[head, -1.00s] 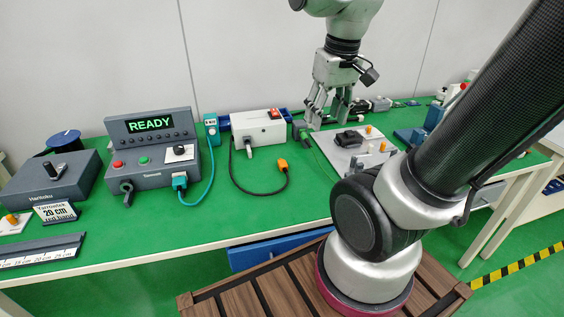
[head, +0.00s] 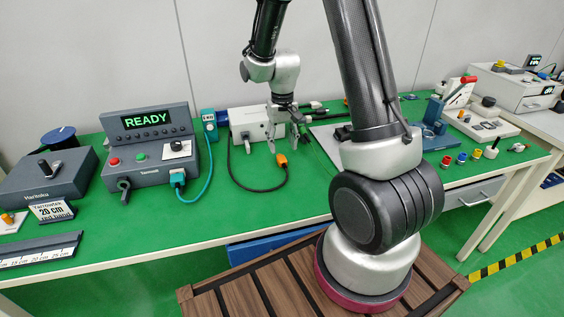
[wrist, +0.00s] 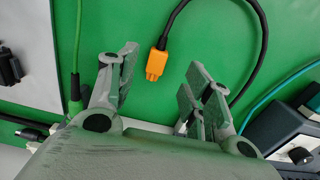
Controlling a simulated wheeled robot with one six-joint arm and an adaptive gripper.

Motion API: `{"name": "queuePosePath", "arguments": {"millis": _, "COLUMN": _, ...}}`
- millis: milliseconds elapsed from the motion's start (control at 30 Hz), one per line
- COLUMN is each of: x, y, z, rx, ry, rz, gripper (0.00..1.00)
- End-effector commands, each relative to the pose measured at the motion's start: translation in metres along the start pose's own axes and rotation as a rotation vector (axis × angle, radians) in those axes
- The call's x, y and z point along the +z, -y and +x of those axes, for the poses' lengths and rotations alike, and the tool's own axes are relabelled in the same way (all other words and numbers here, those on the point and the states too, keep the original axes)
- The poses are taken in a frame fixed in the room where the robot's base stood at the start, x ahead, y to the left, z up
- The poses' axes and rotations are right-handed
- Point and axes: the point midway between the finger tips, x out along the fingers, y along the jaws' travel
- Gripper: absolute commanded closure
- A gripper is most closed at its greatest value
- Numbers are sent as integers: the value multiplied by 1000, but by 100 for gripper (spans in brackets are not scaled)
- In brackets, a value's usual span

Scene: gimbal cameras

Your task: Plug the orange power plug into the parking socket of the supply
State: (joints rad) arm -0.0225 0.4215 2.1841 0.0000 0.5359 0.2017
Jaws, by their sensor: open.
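The orange power plug (head: 282,160) lies on the green bench top, at the end of a black cable (head: 255,190) that loops back to the white supply box (head: 240,120). My gripper (head: 287,146) is open and points down just above the plug, in front of the supply's right end. In the wrist view the plug (wrist: 157,63) shows between the two spread fingertips (wrist: 163,62), with nothing held. How high the fingers are above it is hard to tell. My gripper partly hides the supply's front, and I cannot make out the parking socket.
A grey control unit (head: 150,155) with a READY display and a teal plug (head: 177,180) stands to the left. A green cable (wrist: 76,50) runs beside my left finger in the wrist view. The bench is clear in front of the black cable.

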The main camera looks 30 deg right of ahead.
Motion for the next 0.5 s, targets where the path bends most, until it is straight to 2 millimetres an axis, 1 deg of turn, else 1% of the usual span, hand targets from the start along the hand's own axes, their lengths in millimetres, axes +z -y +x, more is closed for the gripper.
{"name": "queuePosePath", "arguments": {"millis": 233, "x": -2, "y": -1, "z": 32, "rx": 1, "ry": 2, "rz": 0, "gripper": 50}}
{"name": "queuePosePath", "arguments": {"millis": 400, "x": -5, "y": -2, "z": 58, "rx": 1, "ry": 3, "rz": 0, "gripper": 50}}
{"name": "queuePosePath", "arguments": {"millis": 500, "x": -5, "y": -2, "z": 68, "rx": 0, "ry": 2, "rz": -1, "gripper": 50}}
